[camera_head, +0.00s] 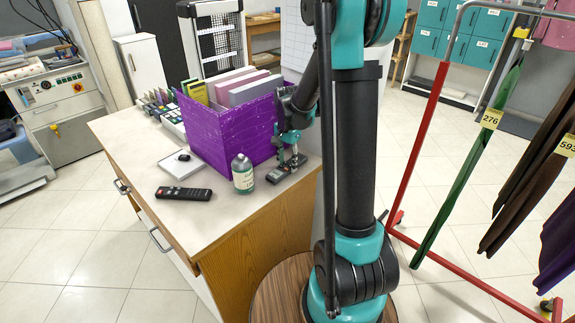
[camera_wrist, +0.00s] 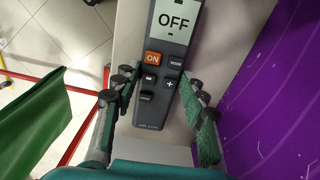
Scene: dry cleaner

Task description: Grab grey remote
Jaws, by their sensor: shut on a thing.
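The grey remote (camera_head: 287,169) lies on the counter at its right side, near the purple box, in the head view. In the wrist view the grey remote (camera_wrist: 160,92) shows an "OFF" display, an orange "ON" button and several grey buttons. My gripper (camera_head: 290,160) reaches down over it from the right. In the wrist view the fingers of my gripper (camera_wrist: 167,110) are on both sides of its lower half, shut on it. The remote appears to be at counter level; I cannot tell whether it is lifted.
The purple box (camera_head: 232,128) with folders stands just behind the remote. A green-labelled bottle (camera_head: 243,174) stands to its left. A black remote (camera_head: 183,193) and a white tray (camera_head: 181,165) lie further left. A red garment rack (camera_head: 411,150) stands on the right.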

